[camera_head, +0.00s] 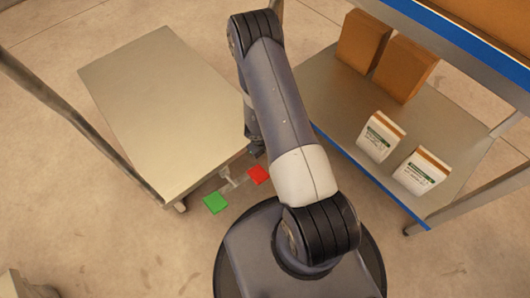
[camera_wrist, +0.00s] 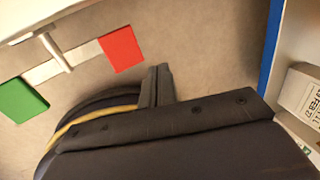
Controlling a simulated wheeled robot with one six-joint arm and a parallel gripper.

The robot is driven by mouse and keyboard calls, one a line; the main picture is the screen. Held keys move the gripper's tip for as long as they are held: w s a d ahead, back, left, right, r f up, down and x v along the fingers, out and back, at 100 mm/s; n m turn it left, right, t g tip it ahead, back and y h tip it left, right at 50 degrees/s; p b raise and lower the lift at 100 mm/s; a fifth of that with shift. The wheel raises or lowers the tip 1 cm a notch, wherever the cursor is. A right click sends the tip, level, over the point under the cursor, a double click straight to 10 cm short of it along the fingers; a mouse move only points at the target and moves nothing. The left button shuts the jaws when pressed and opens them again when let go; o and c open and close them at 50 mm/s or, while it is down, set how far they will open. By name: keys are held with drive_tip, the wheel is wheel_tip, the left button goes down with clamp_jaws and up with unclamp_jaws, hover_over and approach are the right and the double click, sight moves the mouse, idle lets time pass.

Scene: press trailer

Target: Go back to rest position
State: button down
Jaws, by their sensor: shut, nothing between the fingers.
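My arm reaches across the middle of the head view and bends down at its far end. My gripper shows in the wrist view (camera_wrist: 158,85) with its fingers together and nothing between them. In the head view the wrist is mostly hidden behind the arm. Beyond the gripper, low near the floor, a red pedal (camera_head: 258,174) and a green pedal (camera_head: 215,202) sit at the two ends of a pale bar. The red pedal (camera_wrist: 120,48) and green pedal (camera_wrist: 20,100) also show in the wrist view, apart from the fingers.
A flat grey trailer (camera_head: 150,105) stands at the left. At the right, a blue-edged shelf (camera_head: 335,105) holds brown boxes (camera_head: 405,67) and white packages (camera_head: 380,136); its edge is close to the arm. Bare floor (camera_head: 110,240) lies at the lower left.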

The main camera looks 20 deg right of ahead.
sight(263, 172)
drive_tip(key=shift+d+r, duration=0.1)
drive_tip(key=shift+r, duration=0.25)
drive_tip(key=shift+f, duration=0.1)
drive_tip(key=a+f+b, duration=0.1)
drive_tip(key=f+b, duration=0.1)
drive_tip(key=f, duration=0.2)
drive_tip(key=a+f+b, duration=0.1)
drive_tip(key=f+b, duration=0.2)
drive_tip(key=f, duration=0.1)
drive_tip(key=s+a+f+b, duration=0.1)
drive_tip(key=f+b, duration=0.2)
drive_tip(key=f, duration=0.1)
drive_tip(key=shift+f, duration=0.4)
